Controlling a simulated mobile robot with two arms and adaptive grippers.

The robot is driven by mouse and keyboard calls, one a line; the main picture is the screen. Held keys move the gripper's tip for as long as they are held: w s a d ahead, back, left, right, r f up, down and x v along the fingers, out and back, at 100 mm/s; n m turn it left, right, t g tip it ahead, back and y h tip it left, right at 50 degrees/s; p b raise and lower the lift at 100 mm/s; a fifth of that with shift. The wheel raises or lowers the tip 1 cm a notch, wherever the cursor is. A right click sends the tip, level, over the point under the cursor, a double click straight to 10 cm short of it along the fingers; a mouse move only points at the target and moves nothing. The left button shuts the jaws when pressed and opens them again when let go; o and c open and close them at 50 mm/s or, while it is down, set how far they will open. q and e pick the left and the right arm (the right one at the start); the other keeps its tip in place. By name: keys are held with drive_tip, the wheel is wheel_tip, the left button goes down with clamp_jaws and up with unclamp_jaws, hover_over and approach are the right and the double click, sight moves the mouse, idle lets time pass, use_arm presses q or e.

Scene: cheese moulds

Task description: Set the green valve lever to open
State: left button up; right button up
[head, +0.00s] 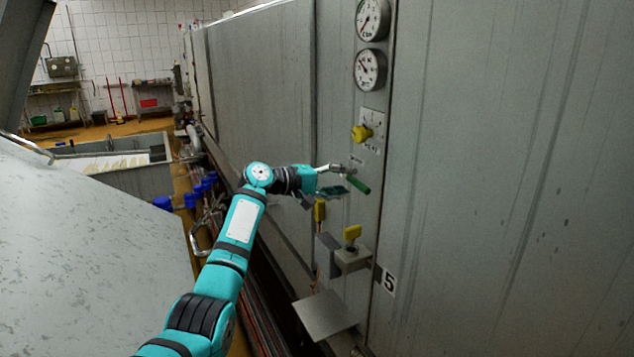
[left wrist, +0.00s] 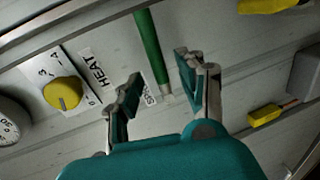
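The green valve lever (head: 358,184) sticks out from the grey metal panel, below a yellow knob. In the left wrist view the lever (left wrist: 152,45) runs from the top edge down to a bare metal end near a partly hidden label. My left gripper (head: 340,179) is at the lever, coming from the left. In the left wrist view the left gripper (left wrist: 158,70) is open, with one finger on each side of the lever's lower part. Neither finger visibly touches it, and the depth between them is unclear. My right gripper is not in view.
A yellow knob (head: 361,133) and two gauges (head: 370,69) sit above the lever. Below it are a yellow-handled fitting (head: 352,232) on a grey box and a flat metal plate (head: 325,314). A large grey surface (head: 80,260) fills the left side.

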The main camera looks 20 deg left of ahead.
use_arm(q)
drive_tip(key=v, duration=0.8)
drive_tip(key=shift+s, duration=0.1)
